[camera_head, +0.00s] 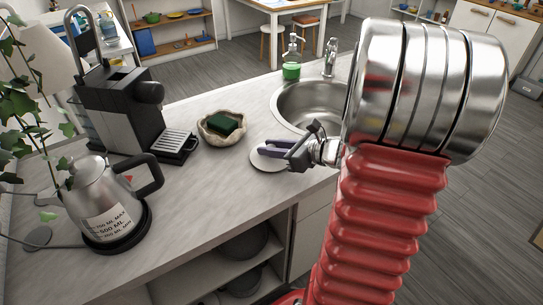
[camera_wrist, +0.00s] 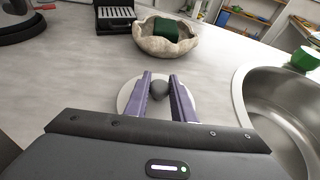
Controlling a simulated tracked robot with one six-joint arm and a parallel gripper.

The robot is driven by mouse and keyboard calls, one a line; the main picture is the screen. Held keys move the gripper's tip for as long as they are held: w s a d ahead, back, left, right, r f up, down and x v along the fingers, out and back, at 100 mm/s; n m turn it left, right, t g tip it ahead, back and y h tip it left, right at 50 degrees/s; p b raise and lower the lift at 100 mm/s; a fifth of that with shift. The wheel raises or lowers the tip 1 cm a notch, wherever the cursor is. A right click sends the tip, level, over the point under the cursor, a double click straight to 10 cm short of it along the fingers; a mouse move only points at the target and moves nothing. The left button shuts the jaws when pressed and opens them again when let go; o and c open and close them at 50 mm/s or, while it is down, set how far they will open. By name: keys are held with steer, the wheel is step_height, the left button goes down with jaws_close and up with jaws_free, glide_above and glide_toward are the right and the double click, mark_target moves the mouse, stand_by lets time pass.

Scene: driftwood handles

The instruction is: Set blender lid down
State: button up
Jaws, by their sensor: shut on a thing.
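The blender lid is a pale round disc (camera_head: 267,159) with a grey knob on top. In the wrist view the lid (camera_wrist: 127,94) lies between and beneath my purple fingers, with the grey knob (camera_wrist: 159,89) between the fingertips. My gripper (camera_head: 268,148) is shut on the knob; it also shows in the wrist view (camera_wrist: 160,80). The lid is level and at or very near the countertop (camera_head: 215,190); I cannot tell whether it touches. Part of the lid is hidden by my fingers.
A stone bowl (camera_head: 212,139) with a green sponge (camera_head: 224,124) stands left of the lid. The sink (camera_head: 296,104) lies to its right, with a green soap bottle (camera_head: 291,70) behind. A coffee machine (camera_head: 122,110) and kettle (camera_head: 100,195) stand left. The counter's front middle is clear.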

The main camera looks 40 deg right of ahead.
steer(key=shift+r, duration=0.1)
jaws_close()
step_height(320, 180, up, 28)
stand_by(0.4)
stand_by(0.9)
